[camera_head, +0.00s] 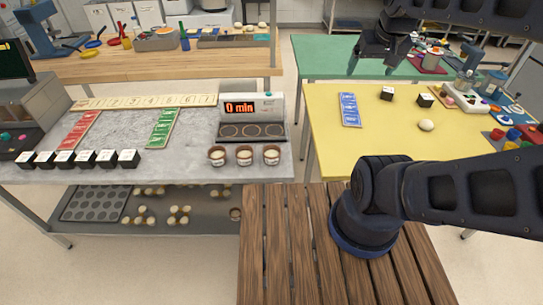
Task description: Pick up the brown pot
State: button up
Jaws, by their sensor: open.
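My gripper (378,57) is at the upper right, above the green table. It is far from the pots, open, and I see nothing held in it.
A timer device (253,115) reading "0 min" stands behind the pots. Several black and white cubes (78,159) line the counter's left front. A yellow table (380,138) holds blue cards (349,109) and a pale ball (426,125). A lower shelf (205,221) holds dough pieces.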

jog(key=w+a+f+n+g, duration=0.2)
jog(key=w+a+f, duration=0.3)
jog(key=a, duration=0.1)
jog(key=n+g+h, duration=0.1)
jog(key=n+g, duration=0.3)
jog(key=n, duration=0.3)
send_near(272, 151)
jog(key=f, duration=0.5)
jog(key=shift+s+d, duration=0.25)
jog(key=shift+d, duration=0.1)
jog(key=shift+s+f, duration=0.2)
jog(key=shift+f, duration=1.1)
jog(key=shift+s+f, duration=0.15)
jog(key=shift+f, duration=1.15)
jog(key=shift+c, duration=0.5)
jog(key=c, duration=1.1)
